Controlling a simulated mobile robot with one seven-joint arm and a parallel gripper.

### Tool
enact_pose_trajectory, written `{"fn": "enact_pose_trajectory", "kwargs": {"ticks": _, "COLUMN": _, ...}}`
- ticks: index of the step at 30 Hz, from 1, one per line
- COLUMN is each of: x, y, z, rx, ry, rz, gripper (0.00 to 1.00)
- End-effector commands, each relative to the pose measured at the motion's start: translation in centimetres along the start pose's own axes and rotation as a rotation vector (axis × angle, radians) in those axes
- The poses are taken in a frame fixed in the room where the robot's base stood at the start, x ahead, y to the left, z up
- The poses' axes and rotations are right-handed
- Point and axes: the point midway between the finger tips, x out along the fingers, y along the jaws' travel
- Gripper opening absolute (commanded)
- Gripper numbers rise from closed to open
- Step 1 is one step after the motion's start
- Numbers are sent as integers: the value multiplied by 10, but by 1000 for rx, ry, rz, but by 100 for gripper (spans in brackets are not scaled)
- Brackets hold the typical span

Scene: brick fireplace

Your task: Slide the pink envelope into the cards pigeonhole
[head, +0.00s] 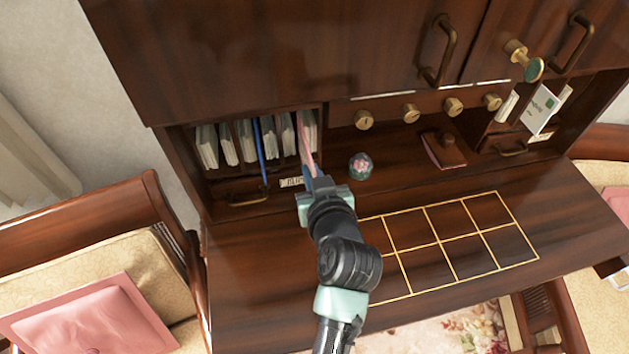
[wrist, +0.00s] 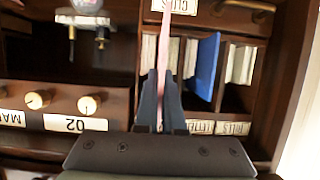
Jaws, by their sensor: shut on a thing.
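The pink envelope (head: 307,150) is held on edge, as a thin strip, by my gripper (head: 316,180). In the wrist view the envelope (wrist: 171,50) rises between the two dark fingers of my gripper (wrist: 162,88), which are shut on it. Its far end is at the right part of the row of pigeonholes (head: 322,122) at the left of the desk. I cannot tell how deep it is or which compartment it lines up with. Labels below the slots show in the wrist view, such as LETTERS (wrist: 200,127); I cannot read one for cards.
Pale papers (head: 206,146) and a blue folder (head: 270,139) fill other slots. A glass paperweight (head: 360,166) stands just right of my gripper. A dark red item (head: 443,150) lies farther right. The desktop with its gold grid (head: 445,240) is clear.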

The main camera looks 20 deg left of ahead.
Motion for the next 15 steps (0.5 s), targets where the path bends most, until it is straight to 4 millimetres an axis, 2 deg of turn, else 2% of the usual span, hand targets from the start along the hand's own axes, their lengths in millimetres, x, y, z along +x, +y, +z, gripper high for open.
{"fn": "enact_pose_trajectory", "kwargs": {"ticks": 15, "x": 35, "y": 0, "z": -13, "rx": 0, "ry": 2, "rz": -1, "gripper": 0}}
